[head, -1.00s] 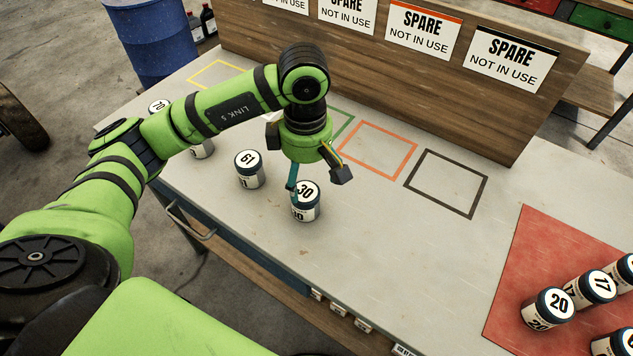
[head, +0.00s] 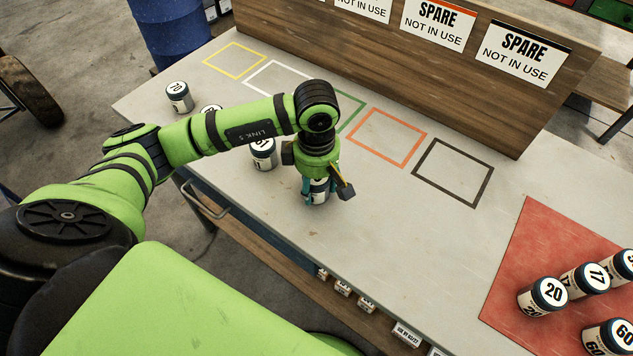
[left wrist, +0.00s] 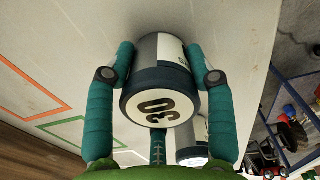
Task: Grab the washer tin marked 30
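The tin marked 30 (left wrist: 157,105) fills the middle of the left wrist view, its white lid number upside down. In the head view the tin (head: 319,192) stands on the bench, mostly hidden by my left gripper (head: 322,192). That gripper has come down over the tin. In the left wrist view two teal fingers of the gripper (left wrist: 160,62) flank it and a third lies below its lid. They lie close against its sides, but whether they press on it is not clear. My right gripper is not in view.
A tin (head: 263,154) stands just left of the gripper; another is partly behind my arm, and tin 70 (head: 179,97) is farther left. Several tins, including 20 (head: 543,296), stand on the red mat (head: 527,240). Coloured outlines behind are empty, before a wooden board (head: 400,70).

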